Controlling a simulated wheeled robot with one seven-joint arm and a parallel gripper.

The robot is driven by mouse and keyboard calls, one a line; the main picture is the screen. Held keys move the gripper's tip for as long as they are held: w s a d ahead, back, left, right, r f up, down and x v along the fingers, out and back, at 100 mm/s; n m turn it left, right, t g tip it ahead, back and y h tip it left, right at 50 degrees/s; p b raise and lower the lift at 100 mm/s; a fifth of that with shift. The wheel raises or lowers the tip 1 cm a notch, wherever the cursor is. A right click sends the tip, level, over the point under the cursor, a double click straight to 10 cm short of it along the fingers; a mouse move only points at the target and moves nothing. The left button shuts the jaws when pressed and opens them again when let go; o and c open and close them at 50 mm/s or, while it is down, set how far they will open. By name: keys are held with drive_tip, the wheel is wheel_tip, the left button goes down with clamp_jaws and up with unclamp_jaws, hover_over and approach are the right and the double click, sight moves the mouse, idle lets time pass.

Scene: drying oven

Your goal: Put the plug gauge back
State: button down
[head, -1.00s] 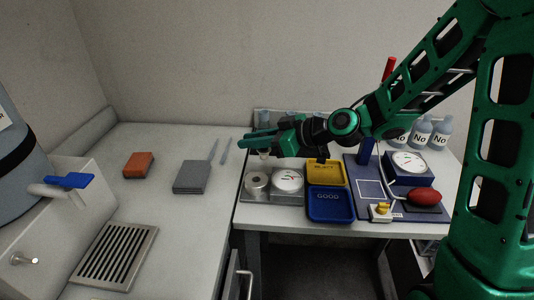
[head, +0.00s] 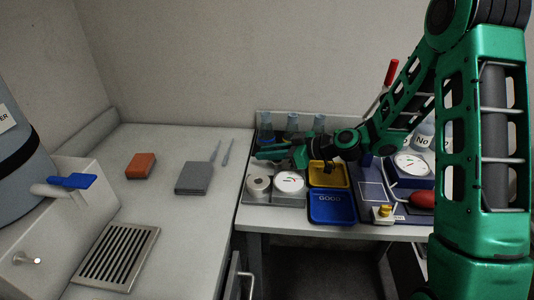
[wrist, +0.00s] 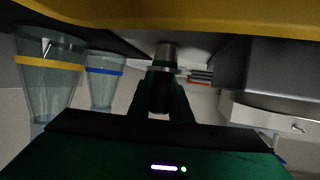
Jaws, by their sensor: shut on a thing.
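My gripper (head: 262,153) is over the back left part of the right-hand bench in the head view, pointing left. In the wrist view its dark fingers (wrist: 160,98) are shut on the plug gauge (wrist: 166,52), a silver cylinder with a darker middle. In the head view I cannot make out the gauge against the fingers. A round metal piece with a hole (head: 258,185) and a white dial (head: 289,181) sit on a metal plate (head: 275,200) in front of my gripper. Which spot belongs to the gauge is not clear.
A yellow tray (head: 343,184) and a blue GOOD tray (head: 331,222) lie right of the dial. A grey block (head: 193,178) and an orange block (head: 141,165) lie on the left bench.

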drive_tip(key=c, duration=1.6)
unclamp_jaws()
drive_tip(key=shift+f, duration=0.1)
drive_tip(key=shift+c, duration=0.2)
drive_tip(key=v, duration=1.2)
drive_tip(key=shift+s, duration=0.1)
